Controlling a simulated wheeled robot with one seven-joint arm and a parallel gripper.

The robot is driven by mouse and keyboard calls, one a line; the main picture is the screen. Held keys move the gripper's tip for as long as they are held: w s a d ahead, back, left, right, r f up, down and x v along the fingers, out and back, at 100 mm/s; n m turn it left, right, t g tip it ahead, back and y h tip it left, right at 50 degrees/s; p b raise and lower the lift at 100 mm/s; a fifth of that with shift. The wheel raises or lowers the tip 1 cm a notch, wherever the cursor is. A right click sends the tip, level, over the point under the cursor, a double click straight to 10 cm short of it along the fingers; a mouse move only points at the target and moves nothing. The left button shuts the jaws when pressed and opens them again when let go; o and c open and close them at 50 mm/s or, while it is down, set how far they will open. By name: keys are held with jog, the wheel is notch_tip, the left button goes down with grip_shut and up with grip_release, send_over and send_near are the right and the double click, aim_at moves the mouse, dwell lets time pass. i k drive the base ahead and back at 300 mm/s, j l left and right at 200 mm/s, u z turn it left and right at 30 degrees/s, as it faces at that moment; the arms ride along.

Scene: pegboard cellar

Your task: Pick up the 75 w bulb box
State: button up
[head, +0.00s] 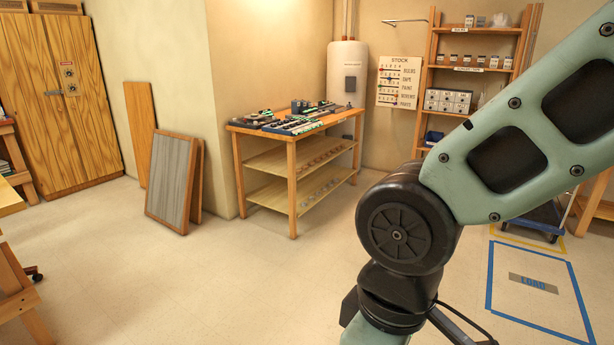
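No box that I can read as the 75 w bulb box shows; labels are too small to make out at this distance. Small containers (479,61) stand on the shelf above, and a few items (478,20) on the top shelf. My arm crosses the right side of the view and hides part of the unit. My gripper is out of view below the picture.
A wooden workbench (291,141) with tools and trays stands at the back middle. Framed panels (170,178) lean on the wall left of it. A wooden cabinet (60,100) is at far left, a water heater (347,75) behind. The middle floor (200,270) is clear.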

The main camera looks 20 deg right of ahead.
aim_at(494, 59)
jog(key=i+l+z, duration=0.65)
jog(key=l+z, duration=0.15)
jog(key=i+l+z, duration=0.2)
jog(key=i+z, duration=0.2)
jog(key=i+l+z, duration=0.1)
jog(key=i+z, duration=0.3)
jog(key=i, duration=1.95)
jog(key=i+l+u, duration=0.1)
jog(key=i, duration=0.35)
jog(key=i+l+u, duration=0.1)
jog(key=i, duration=0.35)
jog(key=i+l+u, duration=0.1)
jog(key=i, duration=0.35)
jog(key=i+l+u, duration=0.1)
jog(key=i+l, duration=0.15)
jog(key=i, duration=0.2)
jog(key=i+z, duration=0.15)
jog(key=i+j+z, duration=0.2)
jog(key=z, duration=0.3)
jog(key=j+z, duration=0.45)
jog(key=i+j, duration=0.05)
